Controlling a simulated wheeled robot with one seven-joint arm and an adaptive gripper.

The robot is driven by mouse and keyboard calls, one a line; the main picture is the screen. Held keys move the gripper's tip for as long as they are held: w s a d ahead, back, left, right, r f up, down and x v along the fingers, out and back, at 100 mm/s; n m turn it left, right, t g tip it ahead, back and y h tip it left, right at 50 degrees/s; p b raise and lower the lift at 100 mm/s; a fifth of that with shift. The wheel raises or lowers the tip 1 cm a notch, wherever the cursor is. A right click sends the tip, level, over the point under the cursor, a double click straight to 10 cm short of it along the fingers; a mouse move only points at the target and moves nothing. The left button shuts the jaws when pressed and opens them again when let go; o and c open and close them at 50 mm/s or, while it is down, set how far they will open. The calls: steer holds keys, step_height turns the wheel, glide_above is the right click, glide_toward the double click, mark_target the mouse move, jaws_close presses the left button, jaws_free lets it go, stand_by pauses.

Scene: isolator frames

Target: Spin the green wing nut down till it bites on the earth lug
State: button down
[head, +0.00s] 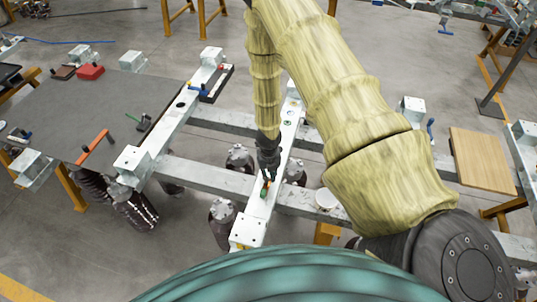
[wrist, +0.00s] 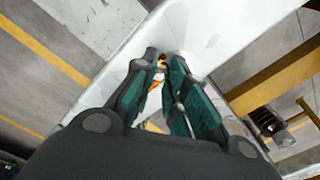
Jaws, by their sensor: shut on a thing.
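My gripper (head: 268,174) points down onto the white beam (head: 284,140) in the middle of the frame. The green wing nut (head: 264,189) shows as a small green patch at the fingertips, with a bit of orange-red beside it. In the wrist view, my gripper (wrist: 163,66) has its two dark, teal-padded fingers closed in around something small. An orange-copper piece (wrist: 154,84) shows between them, over the white beam (wrist: 205,35). The fingers hide most of the nut, and I cannot make out the earth lug or the nut's seating on it.
Grey cross rails (head: 205,176) meet the white beam, with dark insulators (head: 221,212) below. A grey table (head: 85,105) at left carries a red box (head: 90,71) and an orange-handled tool (head: 94,146). A wooden board (head: 484,158) lies at right.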

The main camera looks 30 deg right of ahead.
steer(key=shift+w+r+m, duration=0.1)
steer(key=shift+w+m, duration=0.05)
steer(key=shift+m, duration=0.55)
steer(key=shift+m+b, duration=0.55)
steer(key=shift+m, duration=0.05)
steer(key=shift+m+b, duration=0.3)
steer(key=shift+b, duration=0.15)
